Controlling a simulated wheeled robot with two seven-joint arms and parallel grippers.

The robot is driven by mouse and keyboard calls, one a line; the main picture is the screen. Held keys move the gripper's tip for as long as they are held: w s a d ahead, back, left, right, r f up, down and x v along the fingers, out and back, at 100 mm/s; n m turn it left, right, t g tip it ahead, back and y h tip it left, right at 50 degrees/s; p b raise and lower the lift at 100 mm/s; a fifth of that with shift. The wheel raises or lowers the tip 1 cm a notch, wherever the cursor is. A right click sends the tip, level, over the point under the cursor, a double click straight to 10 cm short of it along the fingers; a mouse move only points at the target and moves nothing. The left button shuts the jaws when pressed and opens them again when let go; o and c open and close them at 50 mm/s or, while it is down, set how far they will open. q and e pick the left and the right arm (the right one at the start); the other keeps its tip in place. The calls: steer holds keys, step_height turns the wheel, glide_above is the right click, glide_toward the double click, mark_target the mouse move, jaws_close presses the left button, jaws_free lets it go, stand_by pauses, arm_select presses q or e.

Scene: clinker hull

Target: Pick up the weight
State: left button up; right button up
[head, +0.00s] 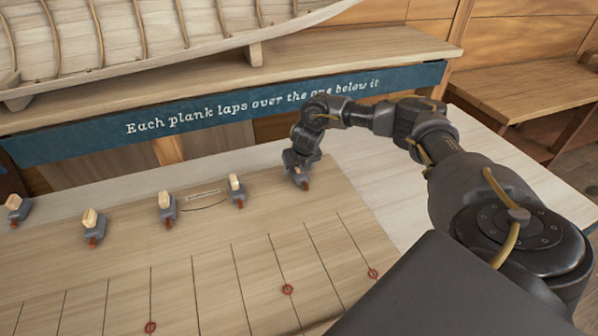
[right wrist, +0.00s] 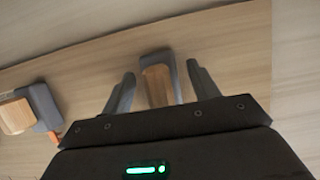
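Several grey weights with pale wooden grips and orange-red tips stand in a row on the board. The rightmost weight is mostly hidden by my right gripper (head: 300,172) in the head view; its orange tip (head: 306,186) shows below. In the right wrist view this weight (right wrist: 158,84) lies between the two fingers of my right gripper (right wrist: 161,72). The fingers are open, with a gap visible on each side of the wooden grip. A second weight (right wrist: 30,108) shows at the left there; it appears to be the neighbouring weight (head: 237,190). My left gripper is not in view.
More weights stand to the left: one (head: 166,208), another (head: 93,227) and a far-left one (head: 17,209). The wooden board (head: 215,265) carries dark lines and red circles. A blue lettered strip (head: 250,110) and a hull model (head: 130,35) are behind.

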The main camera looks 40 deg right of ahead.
mark_target(301, 178)
jaws_close()
steer(key=shift+w+r, duration=0.1)
stand_by(0.3)
steer(key=shift+w+r+b, duration=0.1)
steer(key=shift+r+b, duration=0.4)
steer(key=shift+b, duration=0.05)
steer(key=b+v, duration=0.1)
steer(key=v, duration=0.3)
steer(key=shift+a+r+b, duration=0.1)
steer(key=shift+r+b, duration=0.05)
steer(key=shift+b, duration=0.15)
steer(key=s+a+r+p, duration=0.3)
steer(key=s+a+r, duration=0.2)
steer(key=s+r, duration=0.3)
steer(key=shift+s+a, duration=0.15)
steer(key=shift+s, duration=1.5)
steer(key=shift+f, duration=0.1)
